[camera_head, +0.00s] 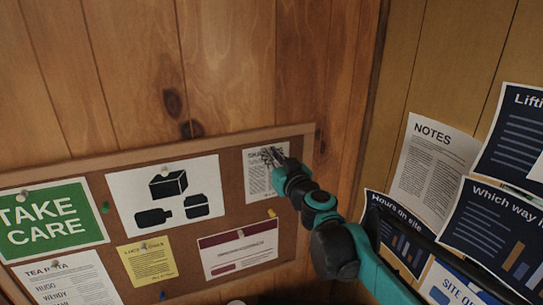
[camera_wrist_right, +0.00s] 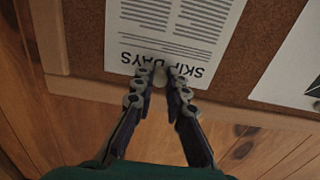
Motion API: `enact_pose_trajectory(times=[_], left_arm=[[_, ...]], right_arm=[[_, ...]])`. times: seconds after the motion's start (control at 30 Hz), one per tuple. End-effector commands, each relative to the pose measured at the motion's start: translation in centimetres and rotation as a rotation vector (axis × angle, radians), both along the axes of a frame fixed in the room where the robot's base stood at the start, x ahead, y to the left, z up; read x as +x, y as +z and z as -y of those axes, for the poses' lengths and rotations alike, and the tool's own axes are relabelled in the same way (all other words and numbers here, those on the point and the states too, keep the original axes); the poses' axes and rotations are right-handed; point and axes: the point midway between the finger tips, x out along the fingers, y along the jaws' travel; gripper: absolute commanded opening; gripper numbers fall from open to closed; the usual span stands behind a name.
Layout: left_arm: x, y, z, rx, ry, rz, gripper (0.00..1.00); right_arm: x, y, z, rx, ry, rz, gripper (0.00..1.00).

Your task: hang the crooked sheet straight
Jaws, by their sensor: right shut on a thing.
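The white SKIP DAYS sheet (camera_head: 258,178) hangs at the upper right of the cork board (camera_head: 228,172). It also shows upside down in the right wrist view (camera_wrist_right: 175,25), where its top edge looks about parallel to the board's frame. My right gripper (camera_head: 275,158) is at the top of this sheet, covering part of its heading. In the right wrist view, the fingertips (camera_wrist_right: 160,82) are closed around a small pale round pin (camera_wrist_right: 160,72) at the sheet's top middle. Whether the fingers also touch the paper cannot be told. My left gripper is not in view.
The board also bears a green TAKE CARE sign (camera_head: 52,220), a pictogram sheet (camera_head: 168,197), a yellow note (camera_head: 147,263), a maroon-banded sheet (camera_head: 240,250) and a tea rota (camera_head: 68,280). The right wall carries a tilted NOTES sheet (camera_head: 434,165) and several dark posters (camera_head: 500,235).

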Motion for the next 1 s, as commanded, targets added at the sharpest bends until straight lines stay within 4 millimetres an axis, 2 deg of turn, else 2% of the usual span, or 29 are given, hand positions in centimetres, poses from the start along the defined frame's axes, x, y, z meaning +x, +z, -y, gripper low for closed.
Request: enact_pose_trajectory(times=[0.63,0.67,0.73,0.77,1.0], left_arm=[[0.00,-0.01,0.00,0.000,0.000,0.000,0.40],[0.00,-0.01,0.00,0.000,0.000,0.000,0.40],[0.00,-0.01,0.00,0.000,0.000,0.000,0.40],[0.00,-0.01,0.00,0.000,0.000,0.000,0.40],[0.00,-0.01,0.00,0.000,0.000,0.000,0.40]], right_arm=[[-0.06,0.03,0.03,0.000,0.000,0.000,0.00],[-0.06,0.02,0.03,0.000,0.000,0.000,0.16],[-0.06,0.02,0.03,0.000,0.000,0.000,0.34],[-0.07,0.02,0.03,0.000,0.000,0.000,0.37],[-0.08,0.01,0.03,0.000,0.000,0.000,0.37]])
